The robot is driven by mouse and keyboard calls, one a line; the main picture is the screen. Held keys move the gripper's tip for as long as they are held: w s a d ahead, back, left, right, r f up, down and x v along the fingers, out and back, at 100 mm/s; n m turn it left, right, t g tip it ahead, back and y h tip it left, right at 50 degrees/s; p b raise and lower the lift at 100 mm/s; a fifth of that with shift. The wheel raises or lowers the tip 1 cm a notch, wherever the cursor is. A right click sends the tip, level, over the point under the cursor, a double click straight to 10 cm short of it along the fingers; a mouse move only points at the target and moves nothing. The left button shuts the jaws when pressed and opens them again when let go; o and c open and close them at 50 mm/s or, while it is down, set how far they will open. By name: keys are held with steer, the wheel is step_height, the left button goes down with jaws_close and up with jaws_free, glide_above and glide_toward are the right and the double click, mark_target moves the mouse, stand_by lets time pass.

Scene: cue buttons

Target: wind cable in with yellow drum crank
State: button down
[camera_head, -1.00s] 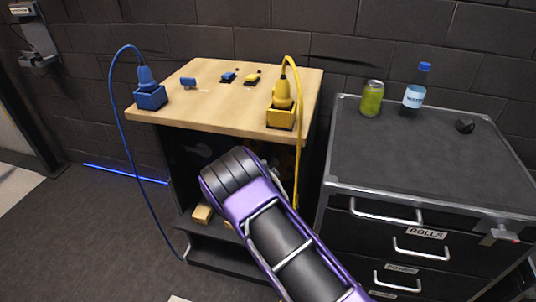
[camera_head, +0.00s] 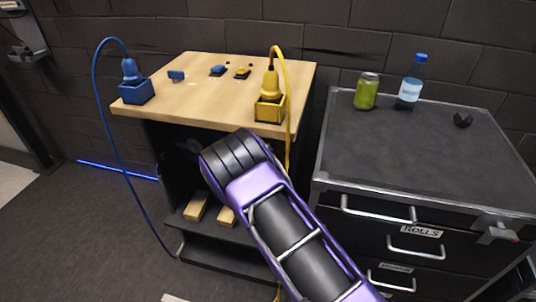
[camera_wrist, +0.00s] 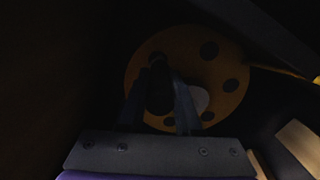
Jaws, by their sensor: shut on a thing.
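The yellow drum (camera_wrist: 225,85), a disc with several round holes, sits in the dark space under the wooden bench in the wrist view. My gripper (camera_wrist: 158,95) is in front of its face, its two fingers on either side of the dark crank handle (camera_wrist: 160,88) left of the drum's middle. The fingers are shut on that handle. In the head view my arm hides the gripper, the crank and the drum. The yellow cable (camera_head: 289,80) arches from the yellow plug (camera_head: 269,84) in its yellow box (camera_head: 270,108) and runs down the bench's right side.
The wooden bench top (camera_head: 205,95) also carries a blue box (camera_head: 136,93) with a blue plug and cable, and small blue and yellow buttons. Wooden blocks (camera_head: 196,206) lie on the shelf below. A dark drawer cabinet (camera_head: 400,150) with a can and bottle stands close on the right.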

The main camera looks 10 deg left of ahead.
steer(key=shift+d+f, duration=0.2)
steer(key=shift+f, duration=0.1)
steer(key=c, duration=0.8)
jaws_free()
steer(key=shift+o, duration=1)
steer(key=shift+a+r, duration=0.1)
steer(key=shift+a, duration=0.05)
steer(key=s+p, duration=0.1)
steer(key=s, duration=1.6)
steer(key=shift+s+a, duration=0.25)
steer(key=shift+a, duration=0.05)
